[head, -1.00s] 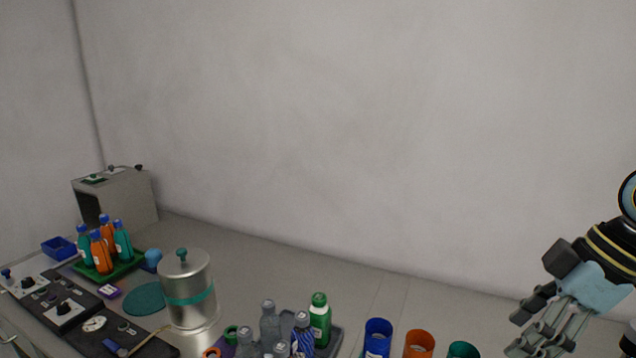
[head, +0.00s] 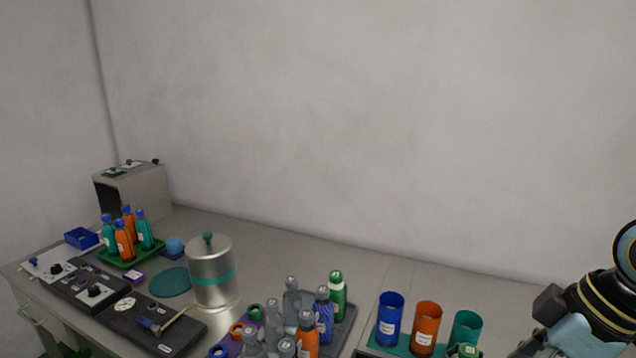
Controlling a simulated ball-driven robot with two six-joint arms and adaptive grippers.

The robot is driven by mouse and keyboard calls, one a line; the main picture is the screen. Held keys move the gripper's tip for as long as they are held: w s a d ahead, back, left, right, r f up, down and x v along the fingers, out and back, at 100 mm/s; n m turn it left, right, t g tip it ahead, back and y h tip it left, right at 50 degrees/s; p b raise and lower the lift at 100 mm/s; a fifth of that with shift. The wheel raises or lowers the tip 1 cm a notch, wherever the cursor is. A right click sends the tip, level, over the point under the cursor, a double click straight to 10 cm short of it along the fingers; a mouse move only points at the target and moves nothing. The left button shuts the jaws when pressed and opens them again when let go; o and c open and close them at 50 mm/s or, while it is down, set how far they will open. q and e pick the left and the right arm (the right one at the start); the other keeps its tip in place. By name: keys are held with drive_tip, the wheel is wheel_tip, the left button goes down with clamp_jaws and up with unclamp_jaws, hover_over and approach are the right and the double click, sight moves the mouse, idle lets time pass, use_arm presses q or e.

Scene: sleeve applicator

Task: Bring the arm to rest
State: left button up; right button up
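One of my arms comes in at the lower right of the head view, and its gripper is my right one. Only the upper body of this gripper (head: 568,338) shows; its fingers are below the bottom edge, so I cannot see whether it is open or what is between them. It is to the right of the green cup (head: 466,328). My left gripper is out of view.
A grey tray (head: 345,330) holds several bottles. A blue cup (head: 390,320) and an orange cup (head: 426,328) stand beside the green cup. A metal canister (head: 211,280), a green tray (head: 130,258) with bottles and a grey box (head: 135,190) stand left. The back right counter is clear.

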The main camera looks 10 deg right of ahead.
drive_tip(key=s+a+f+m+t+h, duration=0.15)
drive_tip(key=s+m+h, duration=0.25)
drive_tip(key=s+m, duration=0.6)
drive_tip(key=s+d+f+g+b, duration=0.15)
drive_tip(key=f+b, duration=0.35)
drive_tip(key=f, duration=0.9)
drive_tip(key=s+f+n+b, duration=0.15)
drive_tip(key=f+b, duration=0.25)
drive_tip(key=f, duration=0.9)
drive_tip(key=s+d+f+b, duration=0.15)
drive_tip(key=f+b, duration=0.35)
drive_tip(key=f, duration=0.9)
use_arm(q)
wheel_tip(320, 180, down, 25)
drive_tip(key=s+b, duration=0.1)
drive_tip(key=b, duration=0.9)
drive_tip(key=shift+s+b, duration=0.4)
use_arm(e)
drive_tip(key=s+f+g, duration=0.1)
drive_tip(key=s+f, duration=0.8)
drive_tip(key=f, duration=0.3)
drive_tip(key=s+f, duration=0.9)
drive_tip(key=f, duration=0.4)
drive_tip(key=shift+s+f+g, duration=0.3)
drive_tip(key=shift+s+g, duration=0.05)
drive_tip(key=shift+g, duration=0.05)
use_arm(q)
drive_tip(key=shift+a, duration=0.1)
